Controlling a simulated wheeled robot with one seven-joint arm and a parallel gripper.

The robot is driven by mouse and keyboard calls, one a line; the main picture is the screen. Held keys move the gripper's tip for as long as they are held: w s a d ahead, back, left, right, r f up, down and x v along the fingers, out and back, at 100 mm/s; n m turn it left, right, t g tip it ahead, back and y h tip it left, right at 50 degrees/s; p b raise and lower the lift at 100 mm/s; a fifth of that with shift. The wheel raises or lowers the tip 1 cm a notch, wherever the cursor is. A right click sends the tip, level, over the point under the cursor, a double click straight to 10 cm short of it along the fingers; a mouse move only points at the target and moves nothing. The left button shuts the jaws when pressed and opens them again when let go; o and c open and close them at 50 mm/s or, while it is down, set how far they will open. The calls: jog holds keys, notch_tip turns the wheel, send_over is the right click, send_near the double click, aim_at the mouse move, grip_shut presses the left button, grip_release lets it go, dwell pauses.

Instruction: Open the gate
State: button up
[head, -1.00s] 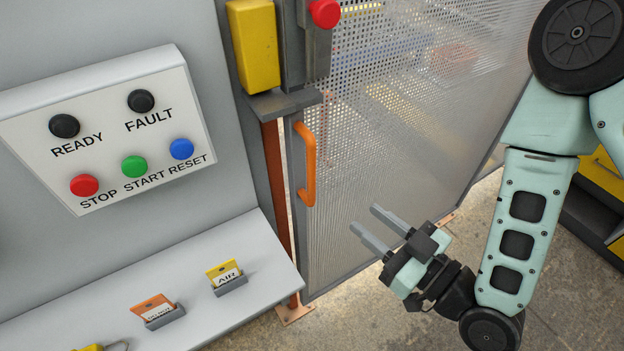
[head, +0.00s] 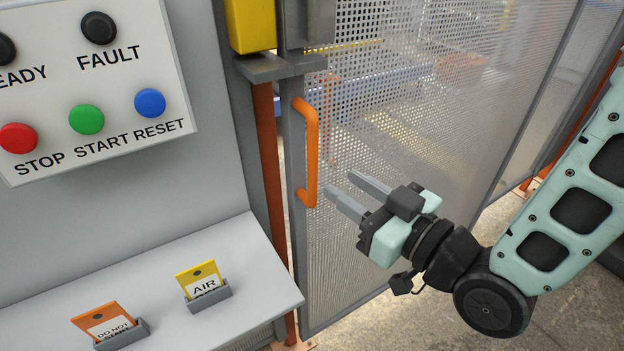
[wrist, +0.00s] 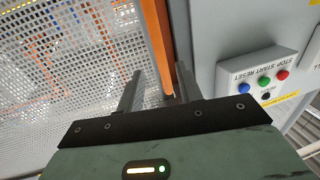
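The gate (head: 400,150) is a perforated metal panel in a grey frame, and it looks shut against the orange post (head: 268,160). Its orange handle (head: 311,150) is a vertical bar on the left edge of the gate. My gripper (head: 347,188) is open and empty, to the right of the handle's lower end, fingers pointing toward it. The fingers look apart from the handle. In the wrist view the open fingers (wrist: 157,92) show with an orange bar (wrist: 157,45) beyond and between them. A yellow box (head: 250,25) sits at the top of the post.
A control panel (head: 95,150) with lamps and stop, start and reset buttons is at the left. Below it, a grey ledge (head: 240,255) carries an orange tag (head: 103,322) and a yellow tag (head: 198,278) in holders. Open floor (head: 580,310) shows at the lower right.

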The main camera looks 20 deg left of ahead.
aim_at(316, 166)
jog(key=p+x, duration=0.2)
jog(key=x, duration=0.6)
jog(key=shift+w+a, duration=0.15)
jog(key=shift+a, duration=0.1)
grip_shut()
